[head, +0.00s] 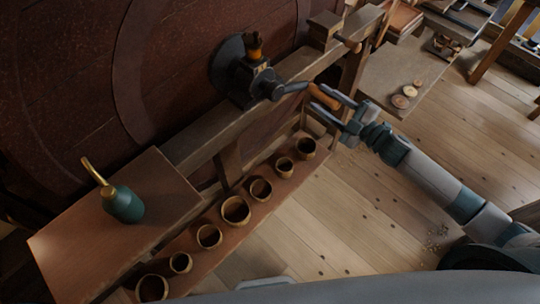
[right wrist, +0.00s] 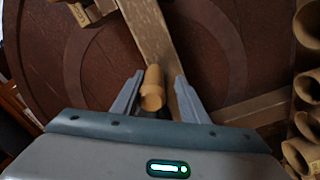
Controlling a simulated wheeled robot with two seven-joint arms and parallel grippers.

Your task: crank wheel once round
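The big dark red-brown wheel (head: 60,80) fills the upper left of the head view and the background of the right wrist view (right wrist: 230,55). A dark metal crank (head: 290,88) sticks out in front of it, ending in an orange-brown wooden handle (head: 323,96). My right gripper (head: 321,100) is at the handle, with its fingers parted on either side of it. In the right wrist view the handle (right wrist: 152,90) stands between the open fingers (right wrist: 159,76), nearer the left one, with a gap at the right. My left gripper is not in view.
A wooden beam (head: 205,142) runs behind the crank. A low shelf below holds several round wooden cups (head: 236,210). A green oil can (head: 123,205) stands on a board at left. Wooden discs (head: 400,101) lie on a bench at right. Plank floor (head: 330,220) is open below.

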